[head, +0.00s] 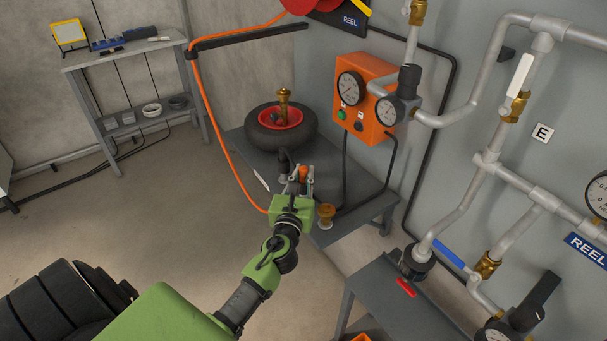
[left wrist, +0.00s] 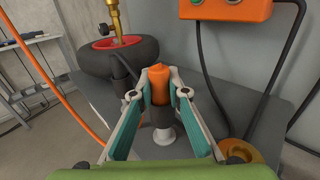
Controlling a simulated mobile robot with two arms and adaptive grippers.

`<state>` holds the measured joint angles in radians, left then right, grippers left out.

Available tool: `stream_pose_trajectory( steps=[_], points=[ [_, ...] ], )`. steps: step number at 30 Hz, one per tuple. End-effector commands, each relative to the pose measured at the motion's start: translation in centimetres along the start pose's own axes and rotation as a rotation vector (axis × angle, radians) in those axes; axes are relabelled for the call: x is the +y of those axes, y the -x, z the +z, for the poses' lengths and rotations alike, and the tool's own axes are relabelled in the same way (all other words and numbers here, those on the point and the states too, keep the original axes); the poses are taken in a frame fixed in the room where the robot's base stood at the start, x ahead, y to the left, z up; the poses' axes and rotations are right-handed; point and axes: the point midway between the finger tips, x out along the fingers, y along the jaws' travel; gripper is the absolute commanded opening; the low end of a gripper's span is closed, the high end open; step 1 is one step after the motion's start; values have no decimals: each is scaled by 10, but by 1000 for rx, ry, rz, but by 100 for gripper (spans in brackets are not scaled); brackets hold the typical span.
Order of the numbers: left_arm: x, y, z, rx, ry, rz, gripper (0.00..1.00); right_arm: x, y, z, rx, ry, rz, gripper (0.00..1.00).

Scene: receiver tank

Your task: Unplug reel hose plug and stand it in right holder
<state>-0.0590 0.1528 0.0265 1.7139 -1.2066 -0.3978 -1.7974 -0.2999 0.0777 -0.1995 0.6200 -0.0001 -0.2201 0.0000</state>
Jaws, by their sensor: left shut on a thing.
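My left gripper (head: 302,178) is over the low grey bench, its fingers shut on an orange-topped plug (left wrist: 158,82). The plug has a dark lower collar and looks upright between the fingertips. A pale round piece (left wrist: 164,135) shows directly beneath it; I cannot tell whether it is part of the plug or a seat under it. The orange reel hose (head: 212,120) hangs from the reel (head: 305,5) and runs down to beside my gripper. A brass-coloured cup-like holder (head: 326,214) stands on the bench to the right, also in the left wrist view (left wrist: 236,151). My right gripper is not in view.
A tyre with a red hub (head: 252,128) and brass fitting lies behind the gripper. A bent black hose (head: 285,158) stands close to the fingers. An orange gauge box (head: 362,98) with hanging black cables is behind right. Wall pipes and a second bench (head: 372,282) are at right.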

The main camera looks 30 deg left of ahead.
Motion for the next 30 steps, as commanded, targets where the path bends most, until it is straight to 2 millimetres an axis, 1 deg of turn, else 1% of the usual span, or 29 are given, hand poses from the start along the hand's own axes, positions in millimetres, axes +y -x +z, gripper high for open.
stream_pose_trajectory(
  steps=[9, 10, 12, 19, 23, 26, 29, 30],
  points=[
    [0, 0, -1, -1, 0, 0, 0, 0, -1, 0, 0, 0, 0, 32],
    [0, 0, -1, -1, 0, 0, 20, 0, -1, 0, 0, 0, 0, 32],
    [0, 0, -1, -1, 0, 0, 34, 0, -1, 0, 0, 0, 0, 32],
    [0, 0, -1, -1, 0, 0, 34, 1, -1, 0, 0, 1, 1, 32],
    [0, 2, -2, 1, 0, 0, 34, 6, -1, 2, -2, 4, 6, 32],
    [0, 11, -3, 2, 0, -1, 34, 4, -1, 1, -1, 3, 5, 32],
    [0, 28, -3, 3, 1, -1, 34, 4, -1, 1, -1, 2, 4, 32],
    [0, 37, -3, 4, 1, -1, 34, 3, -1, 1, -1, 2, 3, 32]
  ],
)
